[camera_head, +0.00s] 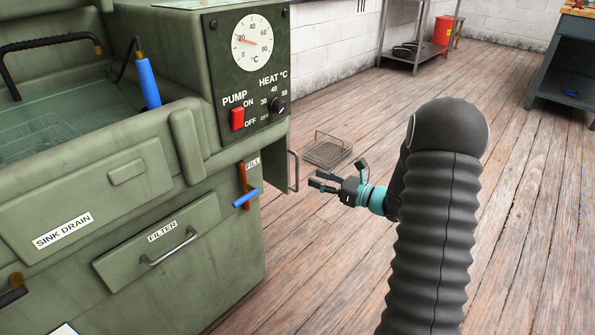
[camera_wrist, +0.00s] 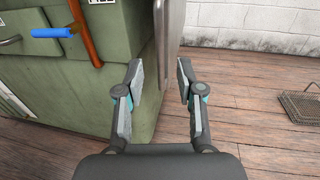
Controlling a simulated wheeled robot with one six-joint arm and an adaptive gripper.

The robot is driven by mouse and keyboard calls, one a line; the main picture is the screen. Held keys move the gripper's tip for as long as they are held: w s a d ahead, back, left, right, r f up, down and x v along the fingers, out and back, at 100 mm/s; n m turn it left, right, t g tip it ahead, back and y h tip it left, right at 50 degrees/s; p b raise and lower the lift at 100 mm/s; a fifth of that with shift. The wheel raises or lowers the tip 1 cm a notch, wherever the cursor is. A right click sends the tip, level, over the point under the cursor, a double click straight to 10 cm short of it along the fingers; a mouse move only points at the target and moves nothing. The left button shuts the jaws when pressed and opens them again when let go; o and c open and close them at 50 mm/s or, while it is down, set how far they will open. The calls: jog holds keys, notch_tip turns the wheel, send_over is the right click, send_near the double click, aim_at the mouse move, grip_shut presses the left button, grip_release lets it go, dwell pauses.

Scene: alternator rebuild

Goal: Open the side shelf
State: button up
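The green washing machine (camera_head: 200,215) stands at the left, and a grey vertical handle (camera_head: 296,170) sticks out from its right side. I take this to be the side shelf's handle; the shelf itself is hidden around that side. My gripper (camera_head: 318,180) is open and empty, just right of the handle and pointing at it. In the wrist view, the handle (camera_wrist: 170,45) rises between and beyond the two fingertips of my gripper (camera_wrist: 160,78). It seems apart from both fingers, though the exact gap is hard to tell.
A blue-handled valve lever (camera_head: 246,196) is on the machine's front, with a filter drawer (camera_head: 155,255) below. A wire basket (camera_head: 327,150) lies on the wooden floor behind my gripper. A metal rack (camera_head: 415,45) stands at the back. The floor to the right is mostly clear.

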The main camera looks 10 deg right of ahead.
send_over(297, 189)
jog(key=shift+w+d, duration=0.1)
jog(key=shift+w, duration=0.15)
grip_shut()
